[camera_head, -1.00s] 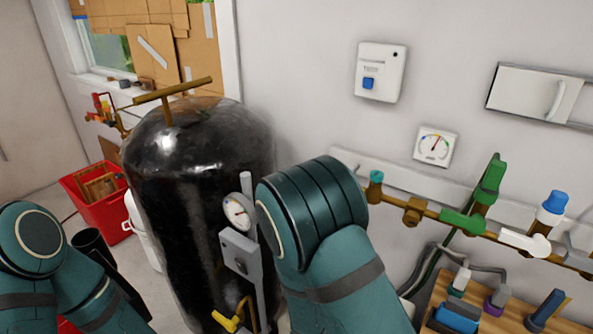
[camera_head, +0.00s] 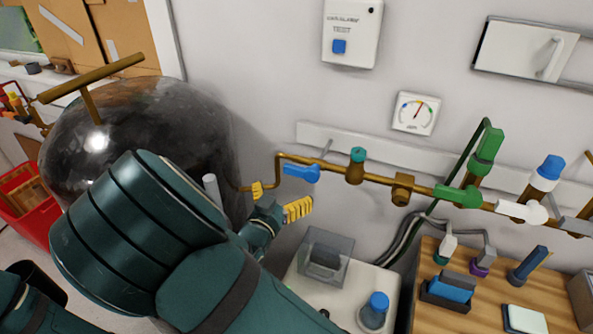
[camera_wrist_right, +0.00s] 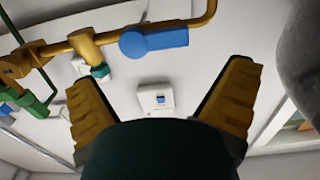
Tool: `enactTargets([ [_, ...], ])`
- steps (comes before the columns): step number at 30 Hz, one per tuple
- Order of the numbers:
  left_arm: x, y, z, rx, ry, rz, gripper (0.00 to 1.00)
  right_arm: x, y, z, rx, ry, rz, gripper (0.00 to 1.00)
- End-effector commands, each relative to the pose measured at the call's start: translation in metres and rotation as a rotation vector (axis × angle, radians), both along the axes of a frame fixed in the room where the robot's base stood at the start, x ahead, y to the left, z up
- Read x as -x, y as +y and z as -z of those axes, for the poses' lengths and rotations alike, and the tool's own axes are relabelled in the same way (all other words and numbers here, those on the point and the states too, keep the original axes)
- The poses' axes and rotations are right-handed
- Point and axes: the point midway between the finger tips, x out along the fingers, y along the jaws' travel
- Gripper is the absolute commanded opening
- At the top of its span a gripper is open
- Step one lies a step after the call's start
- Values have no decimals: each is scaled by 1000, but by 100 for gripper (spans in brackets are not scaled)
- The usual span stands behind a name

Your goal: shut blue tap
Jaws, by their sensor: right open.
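The blue tap (camera_head: 302,172) sits near the left end of the brass pipe (camera_head: 335,177) on the wall. Its blue handle lies roughly along the pipe. My right gripper (camera_head: 281,198), with yellow fingers, is open and empty, just below and left of the tap. In the right wrist view the gripper (camera_wrist_right: 158,78) has its fingers spread wide, and the blue tap (camera_wrist_right: 153,39) shows above the gap between them, apart from both. The pipe (camera_wrist_right: 110,37) runs across there too. My left gripper is out of view.
A black tank (camera_head: 150,125) stands left of the pipe. A green tap (camera_head: 458,195) and a white tap (camera_head: 522,211) are further right on the pipe. Below are a grey box (camera_head: 326,257) and a wooden bench (camera_head: 470,320) with small items.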

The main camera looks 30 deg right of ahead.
Motion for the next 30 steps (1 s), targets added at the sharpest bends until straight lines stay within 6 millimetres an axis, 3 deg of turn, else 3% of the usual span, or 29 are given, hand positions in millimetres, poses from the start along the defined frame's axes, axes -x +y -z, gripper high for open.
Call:
enactTargets([
  [12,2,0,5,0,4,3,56,-49,-55,1,1,1,1,100],
  [27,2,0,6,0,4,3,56,-59,-66,0,1,1,-1,100],
  [30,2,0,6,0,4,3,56,-59,-66,0,0,1,-1,65],
])
